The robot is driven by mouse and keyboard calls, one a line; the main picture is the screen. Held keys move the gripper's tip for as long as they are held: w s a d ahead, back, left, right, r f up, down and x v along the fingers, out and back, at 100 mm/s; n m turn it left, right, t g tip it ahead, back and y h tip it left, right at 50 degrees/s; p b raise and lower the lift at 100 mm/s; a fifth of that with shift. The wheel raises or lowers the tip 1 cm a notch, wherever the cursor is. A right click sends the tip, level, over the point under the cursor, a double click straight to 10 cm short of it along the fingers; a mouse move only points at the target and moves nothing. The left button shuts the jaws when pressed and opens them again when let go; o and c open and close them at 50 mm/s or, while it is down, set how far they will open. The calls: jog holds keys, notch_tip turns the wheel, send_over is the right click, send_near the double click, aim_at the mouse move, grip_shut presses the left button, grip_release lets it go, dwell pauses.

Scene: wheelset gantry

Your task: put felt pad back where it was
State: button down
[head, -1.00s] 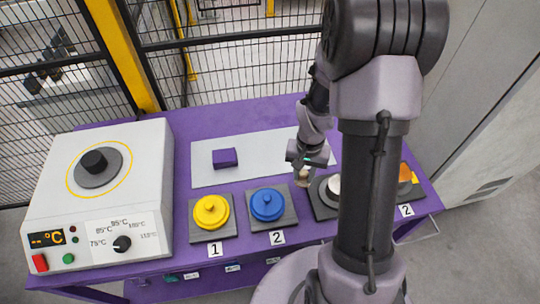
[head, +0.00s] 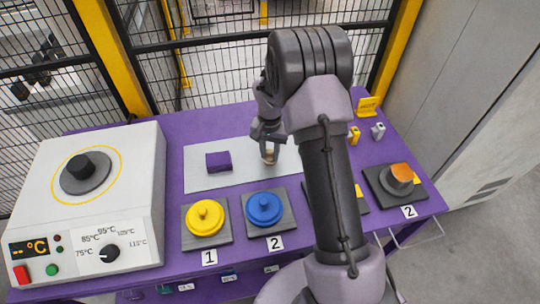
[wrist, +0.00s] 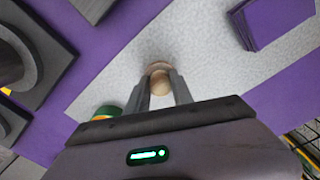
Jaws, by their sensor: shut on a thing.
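My gripper (head: 268,138) is shut on a small piece with a round tan knob, which looks like the felt pad (head: 269,156). It is over the right part of the pale grey mat (head: 236,180) on the purple bench. In the wrist view my gripper (wrist: 160,95) has its fingers on either side of the pad's knob (wrist: 161,84), with a brownish rim just beyond it. The underside is hidden, and I cannot tell if it touches the mat. A dark purple block (head: 218,161) lies on the mat to the left.
A yellow lidded pot (head: 205,217) and a blue one (head: 264,208) stand in front of the mat. A heater box (head: 85,205) fills the left end. A station with an orange-topped disc (head: 400,175) is at right. My arm hides part of the bench.

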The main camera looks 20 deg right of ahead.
jog(key=shift+f, duration=0.15)
jog(key=c, duration=1.5)
grip_release()
jog(key=shift+f, duration=0.1)
jog(key=shift+c, duration=0.2)
jog(key=o, duration=0.4)
jog(key=shift+o, duration=0.2)
notch_tip(320, 180, up, 16)
jog(key=a+p, duration=0.1)
jog(key=p, duration=0.3)
notch_tip(320, 180, up, 11)
jog(key=n+t, duration=0.1)
jog(key=t, duration=0.1)
send_over(268, 154)
jog(key=s+a, duration=0.5)
jog(key=s, duration=0.2)
jog(key=s+a+r+n+t+y, duration=0.1)
jog(key=s+a, duration=0.3)
jog(key=s, duration=0.5)
jog(key=s+a+r+n+t+y, duration=0.1)
jog(key=s+a+r, duration=0.3)
jog(key=s, duration=0.6)
jog(key=shift+s+a+r+t, duration=0.25)
jog(key=shift+r+t, duration=0.1)
jog(key=shift+t, duration=0.55)
